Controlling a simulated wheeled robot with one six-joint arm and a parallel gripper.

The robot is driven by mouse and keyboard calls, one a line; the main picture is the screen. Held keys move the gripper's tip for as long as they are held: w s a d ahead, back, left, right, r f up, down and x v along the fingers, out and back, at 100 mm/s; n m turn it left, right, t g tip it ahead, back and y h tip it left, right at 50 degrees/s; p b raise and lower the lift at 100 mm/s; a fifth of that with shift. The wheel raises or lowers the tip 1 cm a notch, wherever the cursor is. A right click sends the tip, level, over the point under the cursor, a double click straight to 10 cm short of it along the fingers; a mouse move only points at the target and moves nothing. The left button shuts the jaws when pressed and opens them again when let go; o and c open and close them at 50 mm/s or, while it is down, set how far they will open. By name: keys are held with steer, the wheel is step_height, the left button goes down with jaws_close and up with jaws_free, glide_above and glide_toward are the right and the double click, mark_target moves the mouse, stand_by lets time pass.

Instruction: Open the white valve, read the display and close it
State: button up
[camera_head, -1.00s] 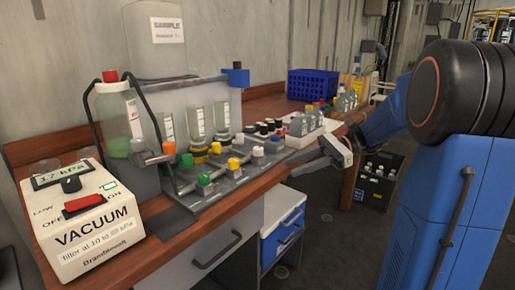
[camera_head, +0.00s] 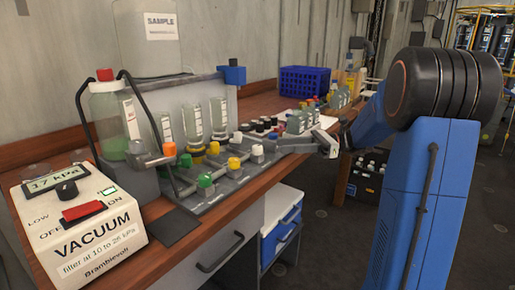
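The manifold (camera_head: 215,185) on the bench carries several coloured valve knobs. A white knob (camera_head: 257,150) is at the right end of its front row, beside a yellow one (camera_head: 234,164) and a green one (camera_head: 205,181). Another white knob (camera_head: 237,137) is farther back. The display (camera_head: 54,180) on the white vacuum box (camera_head: 85,235) reads 17 kPa. The box's red switch (camera_head: 81,212) is near the ON mark. My gripper (camera_head: 284,146) is just right of the front white knob, pointing left. Its fingers are too small to tell whether they are open.
A green-filled bottle (camera_head: 112,125) and several upturned clear bottles stand behind the knobs. Small bottles (camera_head: 300,122) and a blue crate (camera_head: 306,82) are farther along the bench. A blue-and-white cooler (camera_head: 282,225) stands below the bench.

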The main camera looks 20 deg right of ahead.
mark_target(257, 146)
steer(key=a, duration=0.3)
steer(key=w+a, duration=0.1)
steer(key=a, duration=0.6)
steer(key=shift+w, duration=0.3)
steer(key=c, duration=0.8)
